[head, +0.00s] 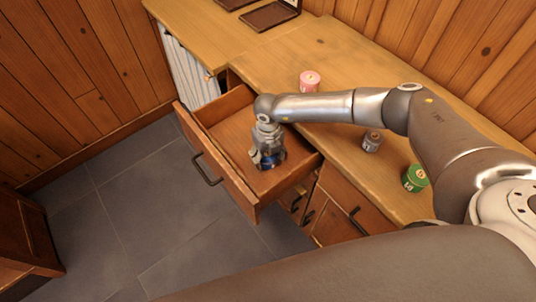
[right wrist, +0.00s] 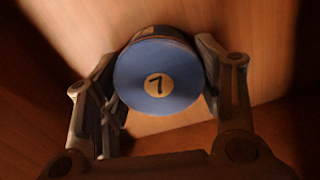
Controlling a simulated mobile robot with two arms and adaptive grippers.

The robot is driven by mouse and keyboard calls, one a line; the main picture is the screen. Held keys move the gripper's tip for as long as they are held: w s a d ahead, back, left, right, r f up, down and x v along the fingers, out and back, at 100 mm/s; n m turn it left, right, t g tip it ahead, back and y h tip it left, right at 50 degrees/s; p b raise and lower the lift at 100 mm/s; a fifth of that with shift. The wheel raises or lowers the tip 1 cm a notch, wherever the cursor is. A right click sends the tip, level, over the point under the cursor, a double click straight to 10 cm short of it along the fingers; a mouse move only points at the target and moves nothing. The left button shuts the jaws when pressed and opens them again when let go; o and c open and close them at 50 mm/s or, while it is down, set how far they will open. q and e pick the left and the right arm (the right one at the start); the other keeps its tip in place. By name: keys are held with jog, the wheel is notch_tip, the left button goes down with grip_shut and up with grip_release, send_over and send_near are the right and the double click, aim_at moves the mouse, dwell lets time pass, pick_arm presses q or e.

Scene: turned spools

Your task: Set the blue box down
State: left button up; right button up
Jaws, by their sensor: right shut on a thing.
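The blue box is a round blue tin with a pale label reading 7, and its lid faces the camera in the right wrist view (right wrist: 158,82). My right gripper (head: 268,158) reaches down into the open wooden drawer (head: 232,130), near its right end. Its fingers are shut on the blue box, one on each side. In the head view the gripper hides most of the box, with only a little blue (head: 279,157) showing. I cannot tell whether the box touches the drawer floor. My left gripper is not in view.
On the wooden counter (head: 335,100) stand a pink round box (head: 309,80), a grey one (head: 372,141) and a green one (head: 415,178). Dark trays (head: 270,16) lie at the back. The drawer's left part is bare. A striped cloth (head: 192,78) hangs beyond the drawer.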

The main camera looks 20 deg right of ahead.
aim_at(268, 154)
jog(key=shift+f, duration=0.2)
jog(key=o, duration=1)
jog(key=shift+o, duration=0.2)
jog(key=shift+r, duration=0.15)
notch_tip(268, 154, up, 8)
jog(key=shift+f, duration=0.15)
